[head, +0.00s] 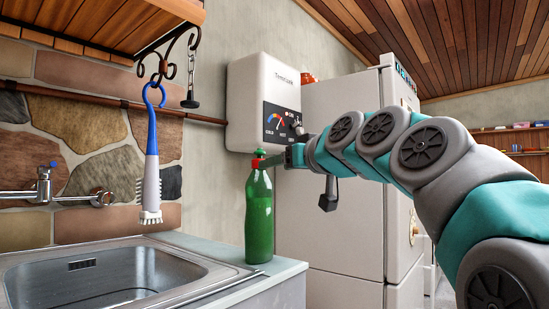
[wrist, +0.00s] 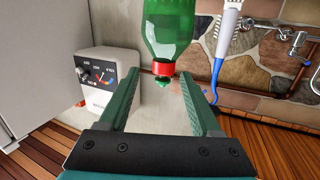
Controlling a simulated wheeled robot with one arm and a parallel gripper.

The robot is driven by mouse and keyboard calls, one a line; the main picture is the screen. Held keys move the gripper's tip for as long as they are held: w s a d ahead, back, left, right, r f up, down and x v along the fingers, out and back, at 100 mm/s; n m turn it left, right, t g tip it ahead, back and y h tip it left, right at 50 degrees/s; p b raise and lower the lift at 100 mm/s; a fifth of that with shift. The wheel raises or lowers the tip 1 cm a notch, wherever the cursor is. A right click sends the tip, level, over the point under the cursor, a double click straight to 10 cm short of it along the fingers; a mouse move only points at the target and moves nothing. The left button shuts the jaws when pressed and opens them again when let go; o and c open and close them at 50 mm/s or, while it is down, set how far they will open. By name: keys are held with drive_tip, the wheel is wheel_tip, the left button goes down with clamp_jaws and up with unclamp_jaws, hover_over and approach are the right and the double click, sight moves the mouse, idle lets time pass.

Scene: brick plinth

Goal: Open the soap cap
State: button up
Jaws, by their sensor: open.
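The soap bottle (head: 259,215) is green and stands upright on the counter corner beside the sink. Its cap (head: 257,163) is red with a small green tip on top. In the wrist view, which is upside down, the bottle (wrist: 168,30) hangs from the top edge with the red cap (wrist: 163,69) and green tip (wrist: 163,85) pointing down. My gripper (wrist: 159,76) is open and empty, one finger showing on each side of the cap, with gaps. In the head view my gripper (head: 278,160) is at cap height, just right of the bottle; its far finger is partly hidden.
The steel sink (head: 120,275) lies left of the bottle. A brush (head: 150,170) hangs from a hook above it. A white water heater (head: 262,95) is on the wall behind, and a white fridge (head: 330,235) stands to the right. A wall faucet (head: 45,190) is at left.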

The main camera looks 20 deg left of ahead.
sight(260, 152)
drive_tip(key=shift+n+y, duration=0.3)
drive_tip(key=shift+y, duration=0.2)
drive_tip(key=shift+w+a+r+p, duration=0.35)
drive_tip(key=shift+w+a+r, duration=0.15)
drive_tip(key=shift+w+a, duration=0.45)
drive_tip(key=shift+w+a+r+p, duration=0.45)
drive_tip(key=shift+w+a, duration=0.3)
drive_tip(key=shift+a, duration=0.45)
drive_tip(key=shift+w+a+r+p, duration=0.3)
drive_tip(key=shift+w+a+r, duration=0.25)
drive_tip(key=shift+w+a, duration=0.4)
drive_tip(key=shift+s+a, duration=0.1)
drive_tip(key=shift+s, duration=0.05)
drive_tip(key=shift+c, duration=0.2)
clamp_jaws()
